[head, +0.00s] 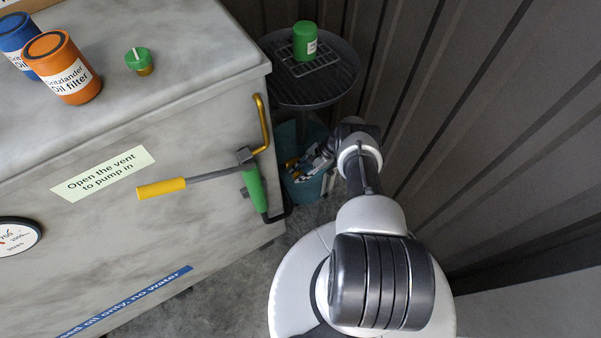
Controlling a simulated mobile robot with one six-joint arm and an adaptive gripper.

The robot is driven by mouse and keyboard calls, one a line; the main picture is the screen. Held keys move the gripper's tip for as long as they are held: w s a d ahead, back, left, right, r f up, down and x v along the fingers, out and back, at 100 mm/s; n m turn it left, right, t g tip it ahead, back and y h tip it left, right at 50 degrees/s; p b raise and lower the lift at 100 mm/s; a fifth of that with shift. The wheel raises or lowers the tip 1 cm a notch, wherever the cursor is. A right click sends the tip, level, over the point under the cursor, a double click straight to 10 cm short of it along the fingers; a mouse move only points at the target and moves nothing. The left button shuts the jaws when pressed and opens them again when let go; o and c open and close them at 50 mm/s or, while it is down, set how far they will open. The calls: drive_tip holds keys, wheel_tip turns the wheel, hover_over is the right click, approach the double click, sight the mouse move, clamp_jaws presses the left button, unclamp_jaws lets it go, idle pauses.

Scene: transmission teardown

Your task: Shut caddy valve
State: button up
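My arm reaches away from the camera to the right of the grey cabinet. My gripper (311,166) is small in the head view, low beside the cabinet and in front of a teal container (314,187) under a round dark tray (335,91). The tray and the teal container look like parts of the caddy. I cannot make out a valve for certain; the wrist and gripper cover part of that area. Small yellow and white details show at the fingertips, too small to tell what they are. Whether the fingers are open or shut on something is unclear.
A green canister (305,41) stands on the tray's grid. The grey cabinet (180,100) carries a yellow-handled lever (185,183), a green pump cylinder (254,187) and a bent yellow pipe (263,120). Orange (64,68) and blue (15,35) filters and a green cap (138,59) stand on top. A corrugated wall (480,120) bounds the right.

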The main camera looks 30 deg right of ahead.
drive_tip(key=shift+o, duration=0.5)
drive_tip(key=shift+d, duration=0.1)
drive_tip(key=shift+d+r, duration=0.25)
drive_tip(key=shift+r, duration=0.1)
drive_tip(key=v, duration=1.1)
drive_tip(key=shift+s, duration=0.15)
